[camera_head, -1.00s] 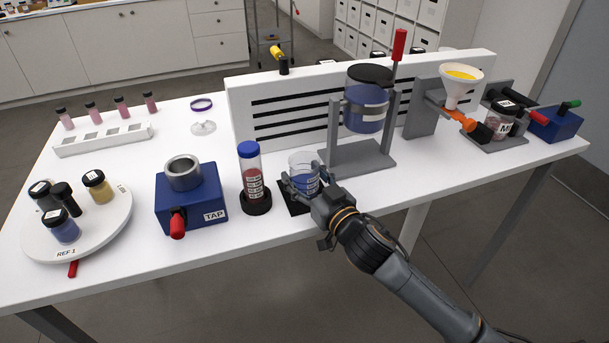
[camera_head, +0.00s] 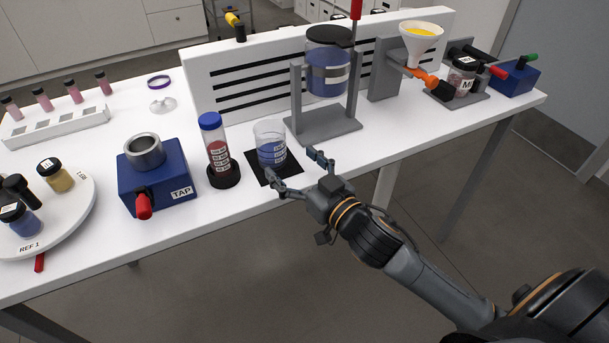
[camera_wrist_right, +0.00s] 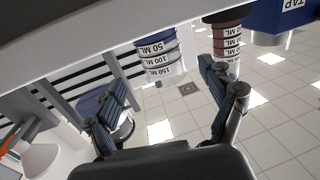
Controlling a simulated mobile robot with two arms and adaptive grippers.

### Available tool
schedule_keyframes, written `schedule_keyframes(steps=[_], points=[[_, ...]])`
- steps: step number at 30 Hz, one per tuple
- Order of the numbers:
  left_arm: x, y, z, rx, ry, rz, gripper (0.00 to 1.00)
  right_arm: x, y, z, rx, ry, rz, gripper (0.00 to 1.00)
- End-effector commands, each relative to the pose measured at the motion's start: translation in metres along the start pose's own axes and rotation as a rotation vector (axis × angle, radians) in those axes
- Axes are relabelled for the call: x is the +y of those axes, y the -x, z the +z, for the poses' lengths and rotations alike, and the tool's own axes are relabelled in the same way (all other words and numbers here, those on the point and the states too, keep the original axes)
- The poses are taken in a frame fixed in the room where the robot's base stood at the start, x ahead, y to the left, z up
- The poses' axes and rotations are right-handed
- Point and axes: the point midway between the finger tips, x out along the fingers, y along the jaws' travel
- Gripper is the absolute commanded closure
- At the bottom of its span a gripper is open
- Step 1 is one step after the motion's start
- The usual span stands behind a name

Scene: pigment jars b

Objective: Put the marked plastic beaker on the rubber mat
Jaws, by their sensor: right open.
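The marked plastic beaker (camera_head: 271,146) is clear with printed volume marks and a blue lower part. It stands upright on the black rubber mat (camera_head: 291,165), near the table's front edge. My right gripper (camera_head: 294,173) is open, in front of the beaker and apart from it. In the right wrist view the beaker (camera_wrist_right: 157,55) shows between and beyond the spread fingers (camera_wrist_right: 165,100), with nothing held. My left gripper is not in view.
Left of the mat stands a blue-capped tube (camera_head: 216,145) in a black base, then the blue TAP block (camera_head: 158,185) with a red handle. A grey stand (camera_head: 325,124) holding a blue jar is behind right. The round REF 1 tray (camera_head: 75,212) is at left.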

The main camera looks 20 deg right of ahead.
Motion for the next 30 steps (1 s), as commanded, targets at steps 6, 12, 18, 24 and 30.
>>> schedule_keyframes(steps=[6,12,18,24,30], points=[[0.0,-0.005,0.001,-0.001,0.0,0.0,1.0,0.0,0.029,0.001,0.0,0.001,-0.001,0.17],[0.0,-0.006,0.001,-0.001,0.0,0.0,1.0,0.0,0.038,-0.001,0.001,0.002,-0.001,0.17],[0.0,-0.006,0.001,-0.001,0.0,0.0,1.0,0.0,0.039,-0.001,0.001,0.002,-0.001,0.17],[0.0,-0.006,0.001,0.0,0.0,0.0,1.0,0.0,0.039,-0.001,0.001,0.001,-0.001,0.17],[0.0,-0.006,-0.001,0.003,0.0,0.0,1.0,0.0,0.039,-0.001,0.001,0.001,-0.001,0.17]])
